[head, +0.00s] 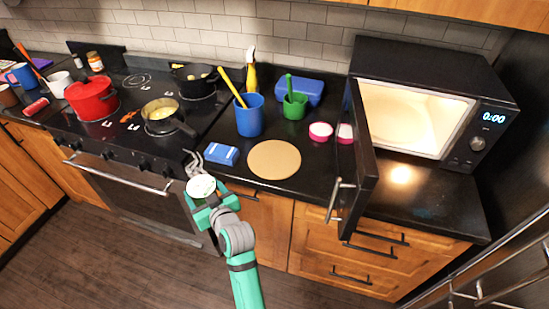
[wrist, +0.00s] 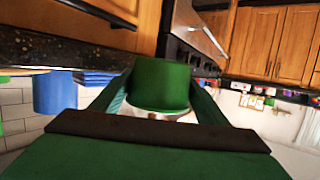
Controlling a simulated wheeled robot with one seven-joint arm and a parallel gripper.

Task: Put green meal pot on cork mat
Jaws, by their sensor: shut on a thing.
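The green meal pot (wrist: 162,86) is between my gripper's fingers in the wrist view. In the head view, the pot (head: 201,187) shows a pale, whitish top, and its sides are mostly hidden by the fingers. My gripper (head: 208,196) is shut on the pot and holds it in front of the counter edge, near the stove's right end. The fingers also show in the wrist view (wrist: 160,98) on both sides of the pot. The round tan cork mat (head: 274,160) lies flat on the black counter, to the right of and beyond the gripper. Its top is bare.
A blue and white block (head: 221,154) lies between gripper and mat. A blue cup (head: 249,116) with a yellow utensil and a green cup (head: 294,106) stand behind the mat. Pink-and-white round items (head: 321,131) are to its right. The open microwave door (head: 357,160) juts out at right.

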